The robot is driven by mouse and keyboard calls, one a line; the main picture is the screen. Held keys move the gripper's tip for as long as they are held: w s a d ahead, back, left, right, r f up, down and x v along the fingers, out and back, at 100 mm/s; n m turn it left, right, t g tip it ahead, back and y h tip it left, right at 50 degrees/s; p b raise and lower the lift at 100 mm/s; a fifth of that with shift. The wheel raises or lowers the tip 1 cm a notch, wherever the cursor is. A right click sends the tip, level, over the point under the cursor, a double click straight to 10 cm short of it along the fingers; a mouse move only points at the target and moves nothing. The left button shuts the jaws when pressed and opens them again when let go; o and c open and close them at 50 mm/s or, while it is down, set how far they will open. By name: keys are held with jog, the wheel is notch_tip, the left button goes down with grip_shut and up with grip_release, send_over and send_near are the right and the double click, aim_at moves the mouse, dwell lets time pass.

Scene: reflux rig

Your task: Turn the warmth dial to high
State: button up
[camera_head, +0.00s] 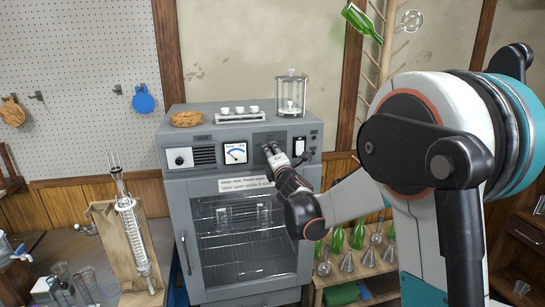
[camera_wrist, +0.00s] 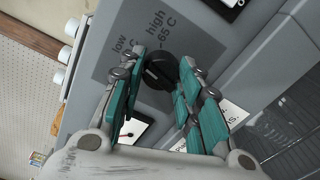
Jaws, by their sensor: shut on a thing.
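The warmth dial (camera_wrist: 160,68) is a black round knob on a dark grey panel marked "low", "high" and "65 C" in the wrist view. My gripper (camera_wrist: 162,78) has its teal-padded fingers on both sides of the dial, shut on it. In the head view my gripper (camera_head: 272,153) reaches the upper front panel of the grey oven cabinet (camera_head: 184,220), and the dial is mostly hidden behind the fingers. I cannot tell exactly where the dial's pointer is set.
A gauge (camera_head: 235,153) and another knob (camera_head: 180,158) are on the panel's left. A glass jar (camera_head: 291,95), a tray with small white cups (camera_head: 240,117) and a cork ring (camera_head: 187,119) sit on top. Glassware stands behind the cabinet's glass door. Green bottles (camera_head: 337,240) stand on the right.

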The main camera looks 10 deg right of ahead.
jog(key=m, duration=0.9)
jog(key=shift+m, duration=0.4)
dwell(0.4)
jog(key=o, duration=1.1)
jog(key=shift+s, duration=0.1)
jog(key=s, duration=1.1)
jog(key=shift+s, duration=0.4)
